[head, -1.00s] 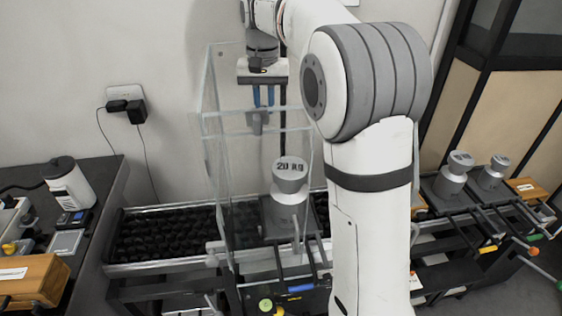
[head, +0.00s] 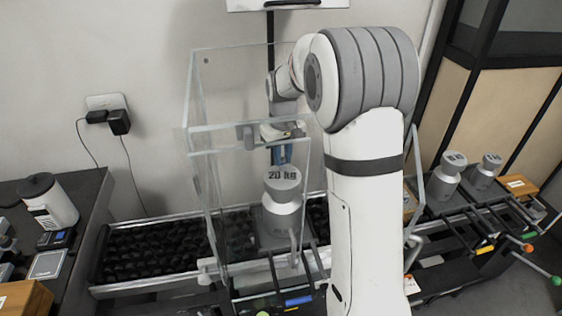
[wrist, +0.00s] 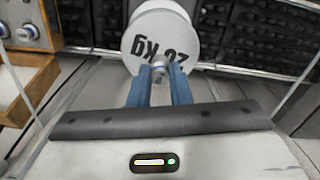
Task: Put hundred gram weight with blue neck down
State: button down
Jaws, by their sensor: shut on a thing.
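My gripper (head: 281,158) points down inside or just behind the clear glass case (head: 203,180), close above or behind the large grey 20 kg weight (head: 283,217). In the wrist view, my gripper's blue fingers (wrist: 159,92) are shut on a small shiny metal weight (wrist: 158,67). I cannot make out a blue neck on it. The 20 kg weight's pale round top (wrist: 185,33) shows just beyond the small weight. I cannot tell whether the two touch. In the head view, the small weight is hidden.
The 20 kg weight stands on a dark platform in the black roller conveyor (head: 160,243). Two grey weights (head: 443,180) (head: 487,172) stand at the right. A side table (head: 85,195) at the left carries a white device (head: 52,205) and a wooden box (head: 25,298).

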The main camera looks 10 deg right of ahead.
jog(key=shift+f, duration=1.1)
jog(key=shift+f, duration=0.2)
jog(key=c, duration=1.3)
grip_release()
jog(key=shift+c, duration=0.2)
jog(key=shift+r, duration=0.1)
notch_tip(320, 180, up, 12)
jog(key=shift+r+b, duration=0.15)
jog(key=shift+b, duration=0.3)
